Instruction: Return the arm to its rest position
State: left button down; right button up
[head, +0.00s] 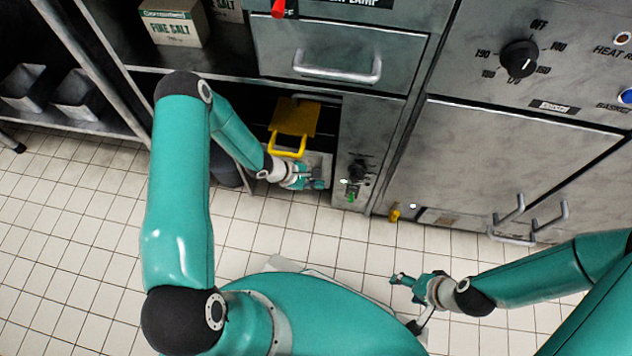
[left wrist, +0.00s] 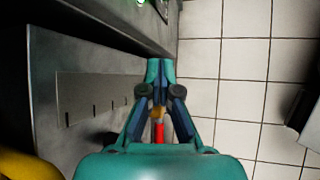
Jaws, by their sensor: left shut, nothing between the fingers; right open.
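My left arm reaches into the left side of the head view, bent down toward the low opening in the counter. My left gripper (head: 316,176) is shut and empty, low beside the opening, next to a panel with a black knob (head: 357,169). In the left wrist view its fingertips (left wrist: 158,70) meet above the tiled floor, beside a grey metal surface (left wrist: 95,95). A small red and orange piece shows between the finger links there; I cannot tell what it is. My right gripper (head: 398,280) is open and empty above the floor at the lower right.
A yellow handled piece (head: 297,118) sits in the opening just above my left gripper. A drawer (head: 340,52) is overhead. Cabinet doors (head: 480,160) fill the right. Salt boxes (head: 174,23) and grey bins (head: 28,88) stand on shelves at left. The tiled floor (head: 325,240) is clear.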

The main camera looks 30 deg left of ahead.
pick_arm(q)
jog(key=shift+d, duration=0.1)
jog(key=s+d+r+m+g+y, duration=0.1)
jog(key=s+d+r+m+g, duration=0.15)
jog(key=s+d+m, duration=0.45)
jog(key=s+d+r+m+g+y, duration=0.1)
jog(key=s+d+r+m+g, duration=0.15)
jog(key=s+m, duration=0.8)
notch_tip(320, 180, up, 36)
jog(key=p, duration=3.5)
jog(key=shift+s+a+r+t, duration=0.15)
jog(key=shift+s+a+t, duration=0.05)
jog(key=shift+s+t, duration=0.1)
jog(key=shift+m, duration=0.25)
